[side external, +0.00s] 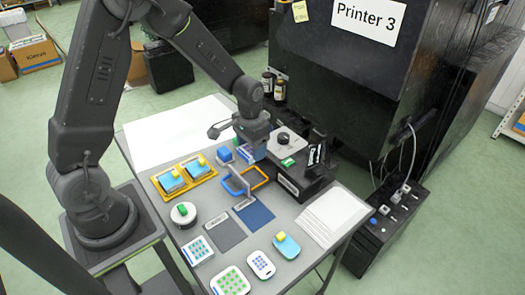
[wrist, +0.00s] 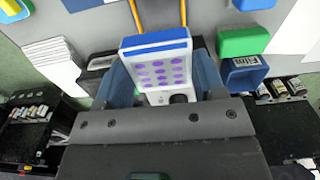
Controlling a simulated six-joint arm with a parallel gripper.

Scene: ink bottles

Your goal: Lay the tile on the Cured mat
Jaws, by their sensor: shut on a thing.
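My gripper (side external: 256,146) is shut on a white tile with a blue edge and rows of purple dots. In the wrist view the tile (wrist: 157,70) sits between my two blue fingers, dotted face toward the camera. In the side view it is mostly hidden by my gripper, held above the table near the black machine. A grey mat (side external: 226,232) and a dark blue mat (side external: 257,215) lie side by side on the table in front of my gripper. Each has a small label plate at its back edge; I cannot read which says Cured.
Blue and orange upright handles (side external: 258,178) stand between my gripper and the mats. Tiles with dots (side external: 261,264) lie along the table's front. Yellow trays (side external: 184,174) are at the left, white sheets (side external: 335,213) at the right. A black machine (side external: 301,178) stands behind.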

